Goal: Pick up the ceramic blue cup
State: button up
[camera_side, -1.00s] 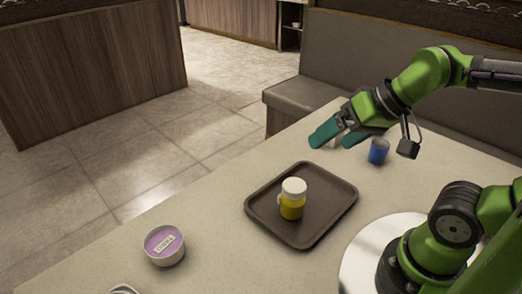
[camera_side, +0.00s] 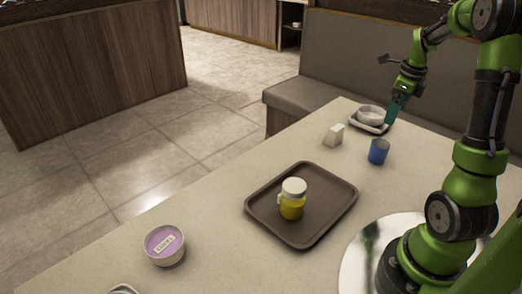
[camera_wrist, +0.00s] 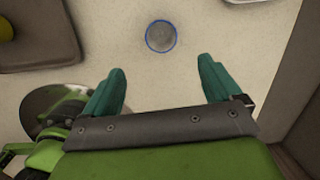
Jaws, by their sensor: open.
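The blue cup (camera_side: 378,151) stands upright on the table, behind and to the right of the brown tray. In the wrist view the cup (camera_wrist: 161,36) shows from above as a blue ring with a grey inside, beyond my fingertips and roughly centred between them. My gripper (camera_wrist: 162,80) is open and empty, with teal fingers spread wide. In the side view my gripper (camera_side: 391,112) points down behind the cup, near the white bowl; it is apart from the cup. The second finger is hard to make out there.
A small white block (camera_side: 333,135) stands left of the cup. A white bowl (camera_side: 370,115) sits on a small tray behind. Bare table surrounds the cup.

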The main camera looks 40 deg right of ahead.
jog(key=d+m, duration=0.1)
jog(key=m, duration=0.5)
send_near(378, 152)
jog(key=d+f, duration=0.1)
jog(key=w+d+f, duration=0.1)
jog(key=f, duration=0.1)
jog(key=d+f, duration=0.1)
jog(key=f, duration=0.1)
jog(key=shift+w+d, duration=0.2)
jog(key=shift+d, duration=0.15)
jog(key=shift+w+a+f, duration=0.1)
jog(key=shift+w+f, duration=0.1)
jog(key=shift+f, duration=1.2)
jog(key=shift+w+a+f, duration=0.1)
jog(key=shift+w+f, duration=0.05)
jog(key=shift+f, duration=1.2)
jog(key=shift+n, duration=0.3)
jog(key=c, duration=1.1)
jog(key=shift+r, duration=0.1)
jog(key=shift+c, duration=0.2)
